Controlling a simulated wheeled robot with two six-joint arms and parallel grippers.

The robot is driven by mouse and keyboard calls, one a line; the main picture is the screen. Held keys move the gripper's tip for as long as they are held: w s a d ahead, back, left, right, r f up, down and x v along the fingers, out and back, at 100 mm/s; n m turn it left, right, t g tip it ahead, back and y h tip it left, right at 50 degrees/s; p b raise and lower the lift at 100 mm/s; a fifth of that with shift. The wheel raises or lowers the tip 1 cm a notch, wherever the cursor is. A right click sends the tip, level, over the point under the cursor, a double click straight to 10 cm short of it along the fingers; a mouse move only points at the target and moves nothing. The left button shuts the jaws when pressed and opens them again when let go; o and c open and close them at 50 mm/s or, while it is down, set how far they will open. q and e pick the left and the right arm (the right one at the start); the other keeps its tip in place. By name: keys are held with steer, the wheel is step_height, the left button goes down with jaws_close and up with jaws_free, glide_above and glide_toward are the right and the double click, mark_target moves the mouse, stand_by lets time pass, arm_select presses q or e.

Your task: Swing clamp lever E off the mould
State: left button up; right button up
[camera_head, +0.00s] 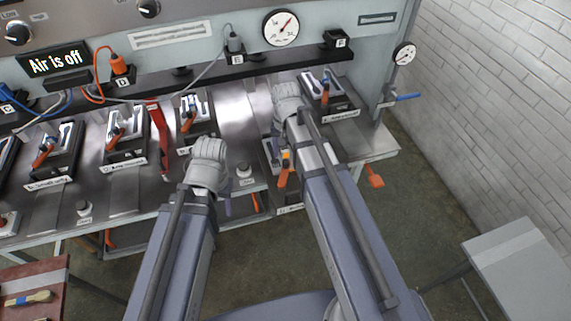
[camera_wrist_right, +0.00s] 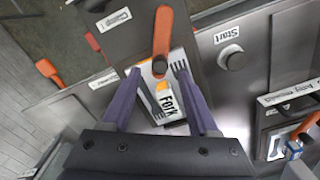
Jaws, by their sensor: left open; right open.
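My right gripper (camera_wrist_right: 158,73) is open, its two purple fingers on either side of a mould marked "Fork" (camera_wrist_right: 150,88). An orange clamp lever (camera_wrist_right: 163,38) lies over the near end of this mould. It also shows in the head view (camera_head: 284,170), beside my right arm. The label there is too small to read, so I cannot tell for certain that it is lever E. The right fingertips are hidden in the head view. My left gripper (camera_head: 228,205) is open, below its grey wrist, near the bench's front edge.
A box marked E (camera_head: 237,58) sits on the back panel. Other moulds with orange levers stand along the steel bench, including one (camera_head: 195,108) and one at the right (camera_head: 325,88). A Start button (camera_head: 244,170) lies between my arms. An orange handle (camera_head: 375,176) sticks out in front.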

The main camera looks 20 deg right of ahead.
mark_target(286, 161)
step_height(286, 161, down, 4)
steer(key=b, duration=0.3)
steer(key=shift+c, duration=0.2)
jaws_close()
stand_by(1.1)
